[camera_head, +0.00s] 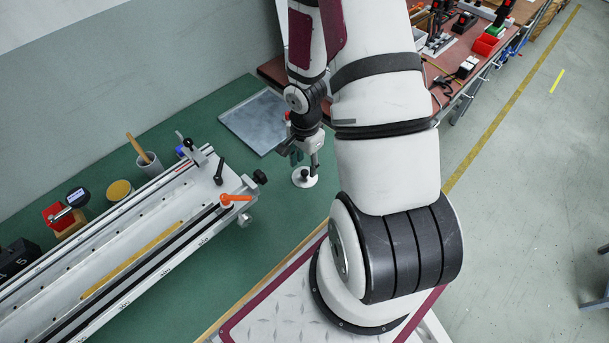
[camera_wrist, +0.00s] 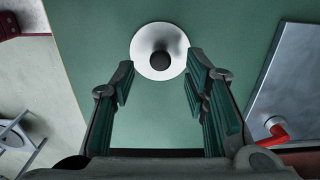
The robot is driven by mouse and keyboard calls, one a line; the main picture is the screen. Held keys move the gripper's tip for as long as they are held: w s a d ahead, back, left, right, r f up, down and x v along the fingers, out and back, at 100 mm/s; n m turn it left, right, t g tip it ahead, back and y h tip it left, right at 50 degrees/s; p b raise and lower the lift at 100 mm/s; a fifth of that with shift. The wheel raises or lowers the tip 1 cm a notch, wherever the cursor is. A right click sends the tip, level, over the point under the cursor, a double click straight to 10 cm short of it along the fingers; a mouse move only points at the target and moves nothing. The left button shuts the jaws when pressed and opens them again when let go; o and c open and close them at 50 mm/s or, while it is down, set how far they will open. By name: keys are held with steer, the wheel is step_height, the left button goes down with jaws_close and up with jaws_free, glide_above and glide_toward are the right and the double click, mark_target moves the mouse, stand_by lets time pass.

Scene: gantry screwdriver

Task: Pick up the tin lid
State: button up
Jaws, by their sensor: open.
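The tin lid (camera_head: 305,179) is a round, light metal disc with a black knob in its middle. It lies flat on the green bench top (camera_head: 222,271). In the wrist view the lid (camera_wrist: 143,63) shows whole, at the top, just beyond my fingertips, with its knob (camera_wrist: 160,61) towards the camera. My gripper (camera_wrist: 158,78) is open, with its green-padded fingers apart and nothing between them. In the head view my gripper (camera_head: 303,157) is close to the lid and overlaps its far side. I cannot tell the exact height between them.
A grey metal plate (camera_head: 257,121) lies behind the lid; it also shows at right in the wrist view (camera_wrist: 293,85). A long rail fixture (camera_head: 120,255) with an orange lever (camera_head: 236,198) stands to the left. A cup (camera_head: 150,164) and a yellow-topped tin (camera_head: 119,190) stand beyond it.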

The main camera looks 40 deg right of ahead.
mark_target(305, 174)
steer(key=shift+f, duration=1.45)
jaws_close()
steer(key=shift+r, duration=0.1)
